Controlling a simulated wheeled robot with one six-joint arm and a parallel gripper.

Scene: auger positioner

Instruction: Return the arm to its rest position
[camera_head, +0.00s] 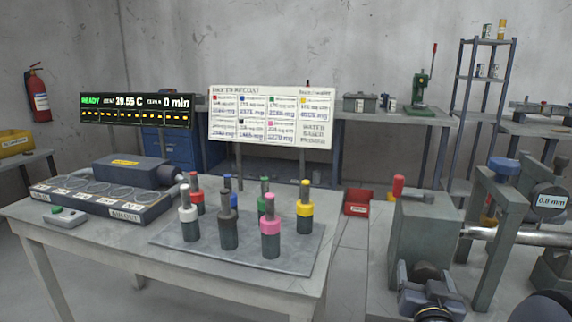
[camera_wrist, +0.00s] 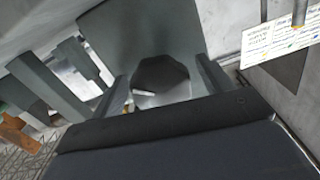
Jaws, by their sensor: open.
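My gripper (camera_wrist: 163,88) shows in the wrist view, with its dark wide body across the bottom and two short grey fingers set apart. It looks open and I see nothing held between the fingers. Behind the gap are a black many-sided part (camera_wrist: 160,72) and a large grey block (camera_wrist: 150,30); I cannot tell whether anything touches them.
A table (camera_head: 110,238) carries a grey mat (camera_head: 185,248) with several colour-banded cylinders and a dark unit with round wells (camera_head: 105,203). A machine (camera_head: 425,235) with a red-knobbed lever and steel shaft stands right. A printed board (camera_head: 258,115) and a display (camera_head: 135,110) stand behind.

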